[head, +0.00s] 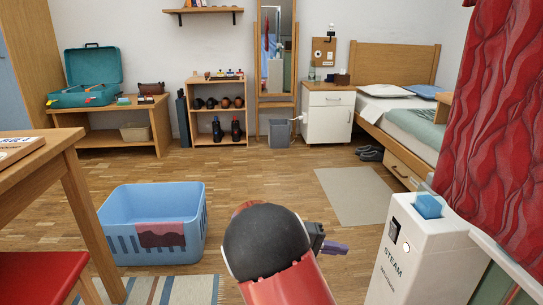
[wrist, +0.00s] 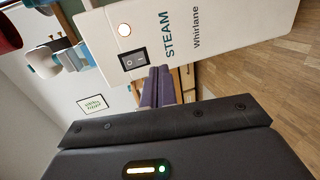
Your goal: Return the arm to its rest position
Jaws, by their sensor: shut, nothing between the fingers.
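My arm rises from the bottom middle of the head view, with a red link and a black rounded joint. My gripper (head: 335,248) shows as a small purple tip just right of that joint, over the wooden floor. In the wrist view its purple fingers (wrist: 157,88) are together with nothing between them. The arm is bent, and most of the wrist is hidden behind the black joint in the head view. The gripper is apart from the white steam machine (head: 408,250), which stands to its right. The machine's switch and lettering fill the top of the wrist view (wrist: 200,40).
A blue laundry basket (head: 190,235) stands left of my arm. A wooden table (head: 60,150) and red seat (head: 40,275) are at the left edge. A red curtain (head: 495,110) hangs right. A bed (head: 395,55) and white cabinet (head: 325,120) stand behind. The middle floor is clear.

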